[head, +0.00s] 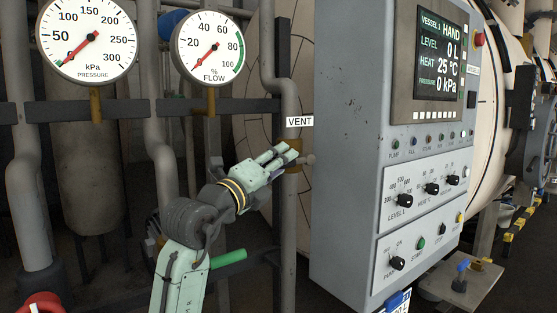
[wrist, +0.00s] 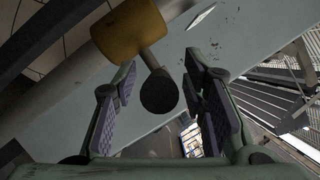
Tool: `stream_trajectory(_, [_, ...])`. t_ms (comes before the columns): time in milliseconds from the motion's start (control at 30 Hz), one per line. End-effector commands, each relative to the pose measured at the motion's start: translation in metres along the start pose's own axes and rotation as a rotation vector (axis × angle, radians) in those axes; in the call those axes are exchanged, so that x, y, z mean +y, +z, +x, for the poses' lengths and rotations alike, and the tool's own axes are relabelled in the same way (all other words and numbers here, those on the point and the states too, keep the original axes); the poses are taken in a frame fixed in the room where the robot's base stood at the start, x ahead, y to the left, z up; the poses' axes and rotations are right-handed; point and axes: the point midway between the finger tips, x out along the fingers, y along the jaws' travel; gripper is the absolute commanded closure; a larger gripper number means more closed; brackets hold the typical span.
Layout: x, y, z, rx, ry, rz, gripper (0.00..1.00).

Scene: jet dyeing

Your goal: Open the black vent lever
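The vent valve has a brass body (head: 291,165) on a grey vertical pipe, just below the VENT label (head: 299,121). In the wrist view the brass body (wrist: 130,30) is at the top, and a short stem runs from it to a dark rounded lever end (wrist: 158,93). My gripper (wrist: 160,68) is open, with purple-padded fingers on either side of the lever end and visible gaps to it. In the head view my gripper (head: 289,151) is at the valve and partly hides it. Contact and exact depth cannot be told.
A grey control cabinet (head: 345,170) stands close to the right of the valve; its screen (head: 440,55) reads 0 kPa. Pressure (head: 88,38) and flow (head: 208,48) gauges hang at upper left. Vertical pipes (head: 160,150) stand beside my arm. A green handle (head: 228,259) is below.

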Motion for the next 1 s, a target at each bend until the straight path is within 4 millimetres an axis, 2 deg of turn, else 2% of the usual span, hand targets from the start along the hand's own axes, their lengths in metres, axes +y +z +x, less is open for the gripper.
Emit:
stream_trajectory(233, [0.0004, -0.0002, 0.0007, 0.000, 0.000, 0.000, 0.61])
stream_trajectory(800, [0.0004, -0.0001, 0.0003, 0.000, 0.000, -0.001, 0.99])
stream_trajectory(1000, [0.0004, -0.0001, 0.0003, 0.000, 0.001, 0.000, 1.00])
